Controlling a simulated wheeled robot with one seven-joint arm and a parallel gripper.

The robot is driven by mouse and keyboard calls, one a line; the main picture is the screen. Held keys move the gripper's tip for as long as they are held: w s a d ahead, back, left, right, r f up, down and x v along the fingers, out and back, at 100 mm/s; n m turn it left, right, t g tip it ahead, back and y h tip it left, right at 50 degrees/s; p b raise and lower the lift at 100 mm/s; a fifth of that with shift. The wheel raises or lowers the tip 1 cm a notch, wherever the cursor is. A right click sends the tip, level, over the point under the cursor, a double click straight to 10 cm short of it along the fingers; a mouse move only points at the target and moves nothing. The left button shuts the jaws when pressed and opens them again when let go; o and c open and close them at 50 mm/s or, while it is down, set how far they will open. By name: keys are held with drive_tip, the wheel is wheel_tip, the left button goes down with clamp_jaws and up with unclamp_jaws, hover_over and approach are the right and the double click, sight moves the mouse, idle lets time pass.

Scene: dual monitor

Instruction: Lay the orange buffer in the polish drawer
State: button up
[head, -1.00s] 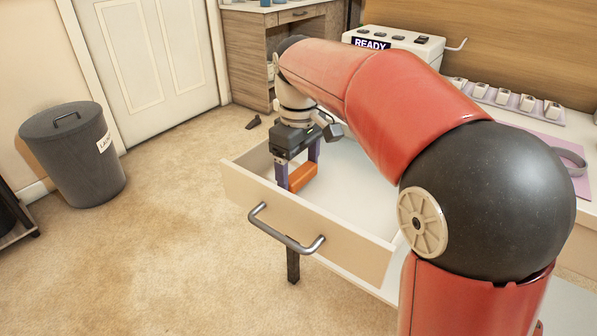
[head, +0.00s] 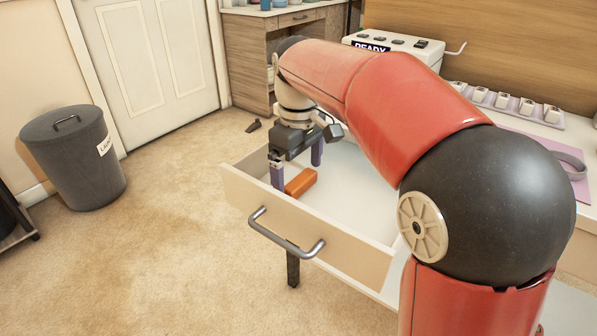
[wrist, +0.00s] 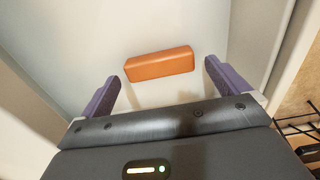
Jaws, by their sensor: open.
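The orange buffer (head: 300,182) is a small block lying on the white floor of the open drawer (head: 318,244), close to its front panel. It also shows in the wrist view (wrist: 159,63), lying across the picture just beyond my fingertips. My gripper (head: 296,172) is inside the drawer's outline, with its purple fingers spread apart. In the wrist view my gripper (wrist: 163,80) is open and empty, with a finger on either side and the buffer apart from both.
The drawer has a metal handle (head: 285,240) on its front. A desk top behind holds a white box marked READY (head: 395,48) and a row of small white pieces (head: 503,100). A grey lidded bin (head: 75,160) stands at the left.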

sight(298, 178)
wheel_tip(298, 178, up, 11)
drive_tip(key=p, duration=0.2)
drive_tip(key=shift+f, duration=0.1)
